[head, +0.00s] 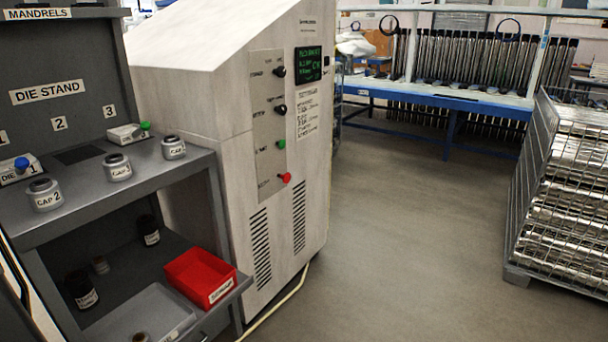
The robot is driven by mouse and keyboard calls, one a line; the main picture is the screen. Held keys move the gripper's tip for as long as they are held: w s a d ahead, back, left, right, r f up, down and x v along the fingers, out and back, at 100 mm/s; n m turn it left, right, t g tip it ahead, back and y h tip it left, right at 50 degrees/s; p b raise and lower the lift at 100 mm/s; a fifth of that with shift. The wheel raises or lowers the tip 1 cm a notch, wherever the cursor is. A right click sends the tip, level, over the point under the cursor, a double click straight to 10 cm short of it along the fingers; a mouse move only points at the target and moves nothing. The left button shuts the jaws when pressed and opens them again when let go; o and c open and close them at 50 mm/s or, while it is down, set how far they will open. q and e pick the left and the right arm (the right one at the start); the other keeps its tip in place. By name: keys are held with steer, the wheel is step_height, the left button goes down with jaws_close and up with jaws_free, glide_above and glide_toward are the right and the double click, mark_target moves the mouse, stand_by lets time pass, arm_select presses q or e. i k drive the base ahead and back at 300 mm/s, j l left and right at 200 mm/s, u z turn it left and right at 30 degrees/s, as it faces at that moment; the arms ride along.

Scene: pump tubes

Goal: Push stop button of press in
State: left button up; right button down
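The press (225,90) is a tall pale cabinet left of centre. On its front is a narrow grey control panel (269,150). A red button (285,178) sits at the bottom of this panel. A green button (281,144) is above it, and two black knobs, an upper one (280,72) and a lower one (281,109), are higher up. A small dark display with green text (308,64) is beside the upper knob. The small labels by the buttons are too blurred to read. Neither of my grippers shows in the head view.
The grey die stand (120,195) is left of the press, with caps on its shelf and a red bin (200,277) below. A pale cable (285,302) lies at the press's foot. A wire cage cart (560,190) stands right. The floor (410,230) between is clear.

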mark_target(287, 177)
steer(key=i+l, duration=0.2)
steer(key=l, duration=0.15)
steer(key=i+l+u, duration=0.1)
steer(key=l, duration=0.2)
steer(key=i+l, duration=0.2)
steer(key=l, duration=0.15)
steer(key=i+l+u, duration=0.1)
steer(key=l, duration=0.25)
steer(key=i+l, duration=0.25)
steer(key=i+l+u, duration=0.15)
steer(key=l, duration=0.3)
steer(key=i+l, duration=0.1)
steer(key=l, duration=0.3)
